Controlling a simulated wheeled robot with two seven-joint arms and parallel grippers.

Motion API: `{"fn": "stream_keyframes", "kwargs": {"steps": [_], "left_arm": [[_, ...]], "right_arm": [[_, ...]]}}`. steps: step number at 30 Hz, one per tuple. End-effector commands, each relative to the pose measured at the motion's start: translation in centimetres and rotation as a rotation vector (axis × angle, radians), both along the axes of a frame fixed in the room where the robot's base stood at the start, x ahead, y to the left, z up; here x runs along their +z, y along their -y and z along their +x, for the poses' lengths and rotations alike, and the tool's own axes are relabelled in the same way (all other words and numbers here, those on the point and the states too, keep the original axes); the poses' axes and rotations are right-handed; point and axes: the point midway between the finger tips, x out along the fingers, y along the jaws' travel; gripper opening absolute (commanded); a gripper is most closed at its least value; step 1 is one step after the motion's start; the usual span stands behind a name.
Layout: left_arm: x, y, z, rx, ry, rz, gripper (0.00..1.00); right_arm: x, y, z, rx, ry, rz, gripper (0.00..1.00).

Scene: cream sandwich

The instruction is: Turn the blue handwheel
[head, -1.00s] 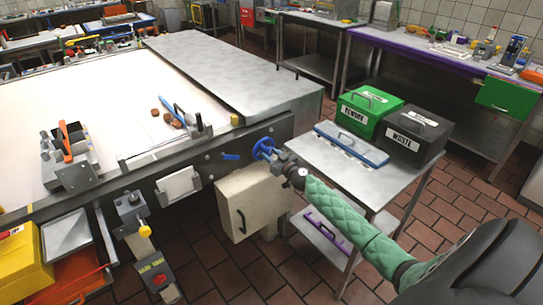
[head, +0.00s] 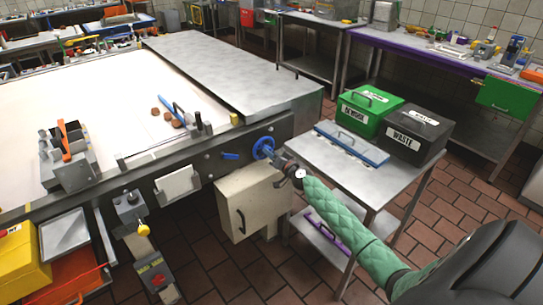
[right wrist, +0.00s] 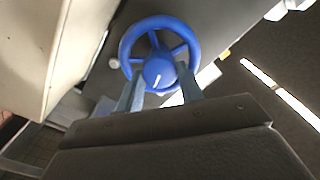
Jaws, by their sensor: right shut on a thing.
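The blue handwheel (head: 262,147) sits on the front side of the machine, near its right corner. In the right wrist view the wheel (right wrist: 127,45) shows face on, with spokes and a round hub with a white mark. My right gripper (head: 271,155) reaches the wheel from the front right. In the right wrist view its two fingers (right wrist: 160,88) stand on either side of the hub, among the spokes, shut on the wheel. The exact contact at the fingertips is partly hidden. My left gripper is not in view.
A blue lever (head: 230,157) is just left of the wheel. A steel side table (head: 355,182) stands close on the right, bearing a blue-lidded tray, a green box (head: 368,112) and a dark waste box (head: 418,136).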

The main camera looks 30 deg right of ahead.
Motion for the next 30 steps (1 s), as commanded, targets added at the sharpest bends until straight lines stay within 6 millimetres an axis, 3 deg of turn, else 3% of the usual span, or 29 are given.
{"fn": "stream_keyframes", "kwargs": {"steps": [16, 30], "left_arm": [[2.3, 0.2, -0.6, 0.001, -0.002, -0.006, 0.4], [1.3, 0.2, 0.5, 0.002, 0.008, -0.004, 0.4]], "right_arm": [[-0.1, 0.2, 0.0, -0.003, -0.039, 0.518, 0.15], [-0.2, 0.2, 0.0, -0.002, -0.075, 0.965, 0.15]]}}
